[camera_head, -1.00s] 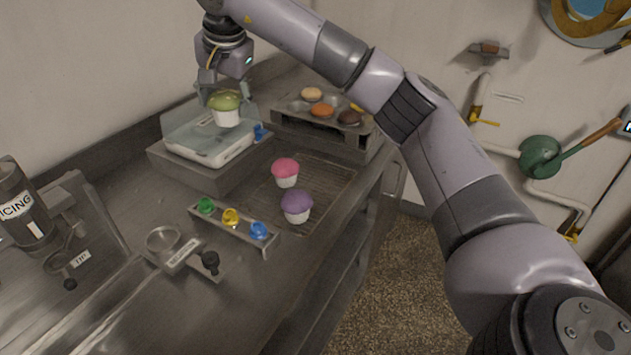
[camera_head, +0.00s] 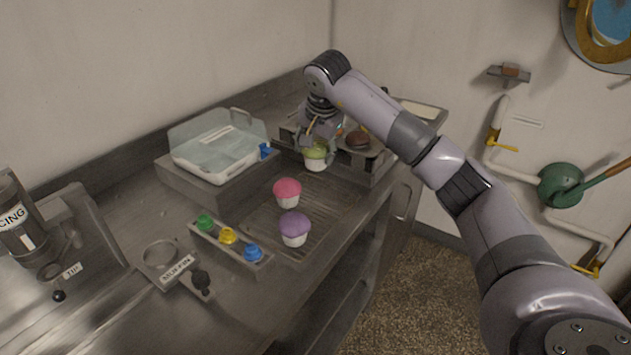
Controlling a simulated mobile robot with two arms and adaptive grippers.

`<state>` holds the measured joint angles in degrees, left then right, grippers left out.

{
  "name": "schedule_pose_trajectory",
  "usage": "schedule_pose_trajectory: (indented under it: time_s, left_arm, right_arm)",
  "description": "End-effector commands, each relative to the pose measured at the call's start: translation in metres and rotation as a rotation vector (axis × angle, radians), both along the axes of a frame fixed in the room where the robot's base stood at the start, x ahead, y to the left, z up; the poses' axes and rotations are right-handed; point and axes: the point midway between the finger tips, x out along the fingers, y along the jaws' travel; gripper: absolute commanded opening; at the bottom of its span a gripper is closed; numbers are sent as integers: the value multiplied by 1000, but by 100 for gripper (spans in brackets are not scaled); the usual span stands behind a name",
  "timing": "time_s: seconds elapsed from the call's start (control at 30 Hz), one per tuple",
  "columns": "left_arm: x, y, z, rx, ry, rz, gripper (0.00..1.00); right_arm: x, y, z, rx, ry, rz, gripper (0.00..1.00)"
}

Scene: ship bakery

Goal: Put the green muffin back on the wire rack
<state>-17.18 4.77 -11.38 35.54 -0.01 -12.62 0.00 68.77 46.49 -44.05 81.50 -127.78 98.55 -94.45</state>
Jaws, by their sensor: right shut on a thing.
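The green muffin (camera_head: 317,157), in a white cup, is held by my right gripper (camera_head: 316,143), which is shut on it. It is over the far end of the wire rack (camera_head: 322,216), in front of the raised metal stand; I cannot tell whether its cup touches the rack. A pink muffin (camera_head: 287,192) and a purple muffin (camera_head: 294,229) stand upright on the rack, nearer than the green one. My left gripper is not in view.
A clear open-lidded box (camera_head: 216,160) sits on a metal block left of the rack. A holder with green, yellow and blue nozzles (camera_head: 228,238) lies along the rack's near left side. The metal stand (camera_head: 380,165) with a brown bun (camera_head: 357,140) is behind the muffin.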

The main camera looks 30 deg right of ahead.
Motion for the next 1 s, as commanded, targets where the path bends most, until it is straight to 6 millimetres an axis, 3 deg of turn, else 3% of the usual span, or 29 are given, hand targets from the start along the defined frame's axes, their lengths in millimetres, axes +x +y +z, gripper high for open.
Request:
schedule_pose_trajectory:
  time_s: [0.03,0.2,0.43,0.63,1.0]
  left_arm:
    - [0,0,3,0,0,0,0]
    - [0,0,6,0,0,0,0]
    - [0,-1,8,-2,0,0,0]
    - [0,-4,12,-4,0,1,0]
    - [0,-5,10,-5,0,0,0]
  right_arm:
    - [-2,0,-14,1,5,1,39]
    - [-1,1,-45,1,2,0,39]
    - [0,1,-61,1,0,1,39]
    - [0,1,-89,1,1,1,39]
    - [0,1,-96,1,-2,1,39]
